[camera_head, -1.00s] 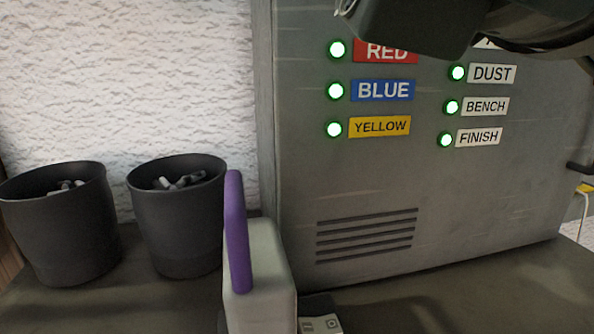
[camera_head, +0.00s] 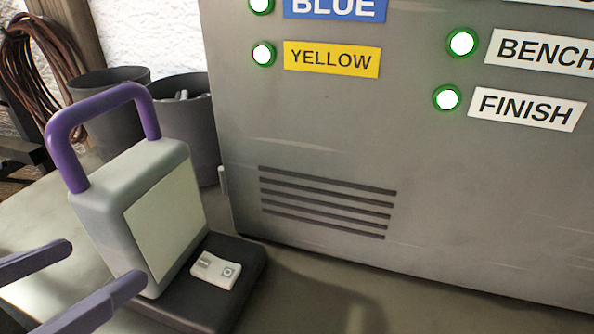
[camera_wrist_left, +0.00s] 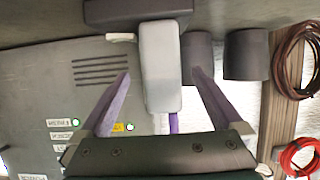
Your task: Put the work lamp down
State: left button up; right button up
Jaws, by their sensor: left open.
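The work lamp (camera_head: 167,225) stands upright at the left in the head view. It has a pale grey body with a light panel, a purple arched handle (camera_head: 95,108) and a dark base (camera_head: 235,262) resting on the bench top. My left gripper (camera_head: 107,263) comes in at the lower left, open and empty, its fingertips close to the lamp's lower body. In the left wrist view, which is upside down, the lamp (camera_wrist_left: 161,60) appears between the spread fingers of my left gripper (camera_wrist_left: 161,71). Contact cannot be told. My right gripper is out of view.
A grey cabinet (camera_head: 430,185) with labelled green lights and vent slots stands behind and right of the lamp. Two dark bins (camera_head: 188,125) stand behind it. Coiled cables (camera_head: 38,50) hang at the far left. The bench right of the lamp is clear.

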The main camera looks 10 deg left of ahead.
aim_at(110, 253)
pick_arm(q)
jog(key=x, duration=0.4)
jog(key=shift+w+a, duration=0.1)
jog(key=shift+w, duration=0.15)
jog(key=shift+x, duration=2.65)
jog(key=shift+w+r, duration=0.1)
jog(key=shift+r, duration=0.05)
grip_shut()
jog(key=shift+r, duration=0.2)
